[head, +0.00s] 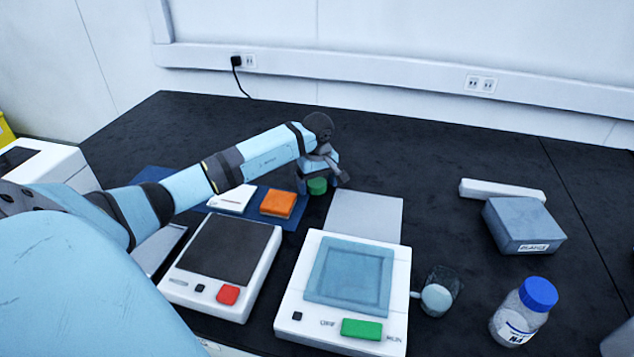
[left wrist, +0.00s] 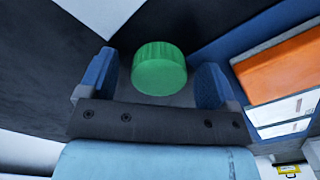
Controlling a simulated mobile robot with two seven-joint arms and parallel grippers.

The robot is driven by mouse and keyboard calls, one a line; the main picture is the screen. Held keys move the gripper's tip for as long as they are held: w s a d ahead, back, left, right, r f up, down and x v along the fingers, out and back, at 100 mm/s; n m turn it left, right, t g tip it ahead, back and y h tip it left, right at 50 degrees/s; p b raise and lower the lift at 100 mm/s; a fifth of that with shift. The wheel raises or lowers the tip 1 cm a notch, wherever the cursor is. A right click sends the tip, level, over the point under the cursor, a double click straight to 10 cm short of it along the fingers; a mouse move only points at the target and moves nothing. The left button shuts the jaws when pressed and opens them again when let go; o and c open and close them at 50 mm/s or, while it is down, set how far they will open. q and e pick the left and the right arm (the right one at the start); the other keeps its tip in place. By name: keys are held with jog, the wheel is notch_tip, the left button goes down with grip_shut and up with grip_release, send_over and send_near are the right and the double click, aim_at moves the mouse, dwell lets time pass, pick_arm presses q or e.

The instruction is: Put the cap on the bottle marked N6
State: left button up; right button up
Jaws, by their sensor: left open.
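A green ribbed cap (head: 317,186) rests on the dark bench by the blue mat. In the left wrist view the cap (left wrist: 159,70) lies between the two blue fingers, with a gap on each side. My left gripper (head: 320,181) is open around it and points down. A bottle with a blue cap (head: 524,312) stands at the lower right; its label looks like N4. No bottle clearly marked N6 shows. My right gripper is out of view.
An orange block (head: 278,204) and a white item lie on the blue mat (head: 292,221). Two white devices, one with a red button (head: 228,294) and one with a green button (head: 361,328), stand in front. A glass beaker (head: 440,290) and grey box (head: 524,224) are to the right.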

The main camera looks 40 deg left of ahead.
aim_at(317, 183)
pick_arm(q)
jog(key=c, duration=1.1)
jog(key=shift+o, duration=0.2)
jog(key=shift+r, duration=0.1)
notch_tip(317, 183, up, 20)
jog(key=p, duration=0.2)
jog(key=shift+p, duration=0.4)
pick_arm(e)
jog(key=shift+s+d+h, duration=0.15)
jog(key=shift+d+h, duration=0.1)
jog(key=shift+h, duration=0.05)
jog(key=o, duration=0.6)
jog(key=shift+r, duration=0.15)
